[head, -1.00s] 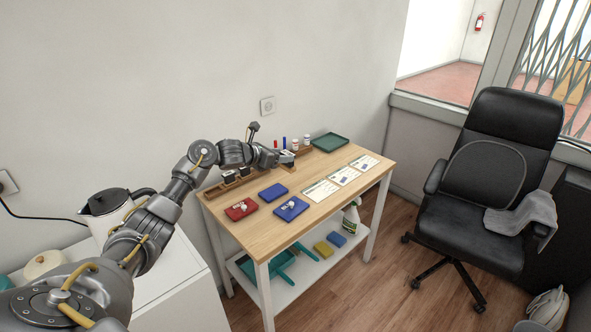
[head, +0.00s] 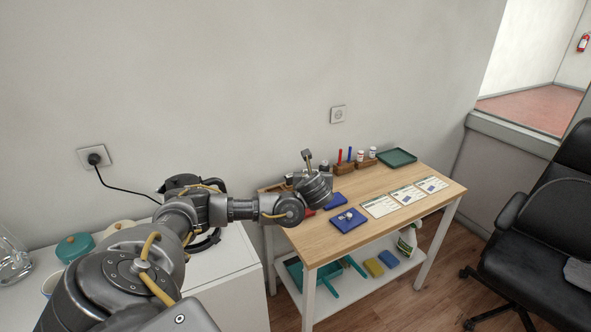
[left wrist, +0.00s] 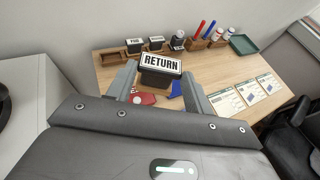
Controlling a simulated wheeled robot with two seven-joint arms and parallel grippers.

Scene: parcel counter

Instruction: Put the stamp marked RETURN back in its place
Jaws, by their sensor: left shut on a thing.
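The RETURN stamp (left wrist: 160,65), dark with a white label, is between the two fingers of my left gripper (left wrist: 160,86) in the left wrist view. A wooden stamp rack (left wrist: 122,53) runs along the table's back edge. It holds several dark stamps with white labels (left wrist: 135,44). Its leftmost place (left wrist: 107,58) looks empty. My right gripper is in neither view.
On the table (head: 395,229) are blue pads (head: 347,222), a red pad (left wrist: 141,99), forms (head: 407,196), a pen holder (head: 344,168) and a green tray (head: 397,157). A white cabinet (head: 232,272) stands left, a black chair (head: 540,240) right.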

